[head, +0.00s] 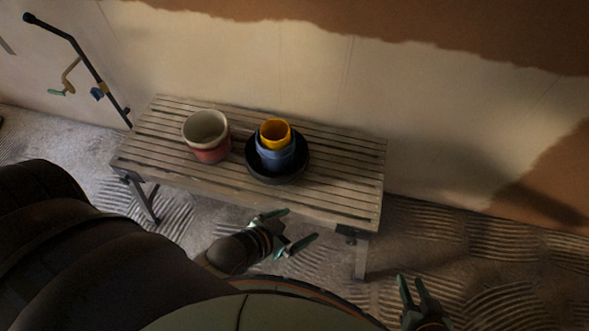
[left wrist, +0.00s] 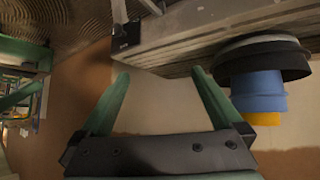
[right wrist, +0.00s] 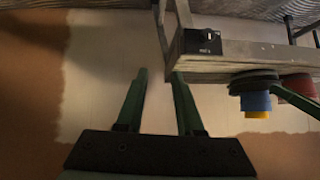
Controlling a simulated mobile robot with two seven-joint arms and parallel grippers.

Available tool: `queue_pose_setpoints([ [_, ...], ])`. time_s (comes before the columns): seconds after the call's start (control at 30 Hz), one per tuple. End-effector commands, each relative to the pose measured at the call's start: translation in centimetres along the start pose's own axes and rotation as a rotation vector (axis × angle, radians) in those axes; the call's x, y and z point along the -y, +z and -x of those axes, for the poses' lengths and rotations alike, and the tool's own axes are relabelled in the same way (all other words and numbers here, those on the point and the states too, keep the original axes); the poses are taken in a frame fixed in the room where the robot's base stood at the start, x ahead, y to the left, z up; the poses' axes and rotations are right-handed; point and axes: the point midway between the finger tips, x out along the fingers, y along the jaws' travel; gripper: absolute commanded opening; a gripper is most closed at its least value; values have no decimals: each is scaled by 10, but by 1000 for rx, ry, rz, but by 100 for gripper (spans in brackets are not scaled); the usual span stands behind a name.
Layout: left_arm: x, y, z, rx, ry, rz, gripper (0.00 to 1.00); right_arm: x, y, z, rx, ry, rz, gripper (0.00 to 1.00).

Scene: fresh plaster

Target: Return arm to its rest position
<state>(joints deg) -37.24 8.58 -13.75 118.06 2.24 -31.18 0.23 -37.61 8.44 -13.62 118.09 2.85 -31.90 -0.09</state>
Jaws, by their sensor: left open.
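My left gripper (head: 300,224) is open and empty in front of the slatted bench, near its front edge and below the black bowl. Its two green fingers stand wide apart in the left wrist view (left wrist: 160,75). My right gripper (head: 411,278) is at the lower right of the head view, beyond the bench's right end and apart from it. Its green fingers (right wrist: 159,73) are apart with nothing between them in the right wrist view.
The bench (head: 340,183) bears a pale-and-red pot (head: 210,152) and a black bowl (head: 277,180) holding a blue cup (head: 276,161) with a yellow cup (head: 275,131) in it. A dark rod (head: 85,66) is at the left wall. Floor right of the bench is clear.

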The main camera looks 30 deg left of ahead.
Motion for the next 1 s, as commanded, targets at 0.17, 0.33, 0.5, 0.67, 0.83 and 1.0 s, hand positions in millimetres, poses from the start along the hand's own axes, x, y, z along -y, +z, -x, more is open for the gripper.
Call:
queue_pose_setpoints([
  [0.17, -2, 5, 2, 19, 6, 9, 100, 0, 0, 0, 0, 1, 0, 36],
  [0.33, -2, 3, 3, 18, 5, 8, 100, 0, -2, 2, -1, 1, 0, 36],
  [0.5, 0, -16, 23, 19, -4, 11, 100, 1, -25, 23, -4, 5, -1, 36],
  [0.67, 3, -44, 54, 20, -23, 18, 100, -4, -54, 55, -7, 26, -4, 36],
  [0.83, 6, -70, 84, 15, -38, 23, 100, -8, -74, 85, -3, 46, -12, 36],
  [1.0, 11, -83, 100, 11, -54, 26, 100, -12, -83, 101, 1, 63, -24, 36],
])
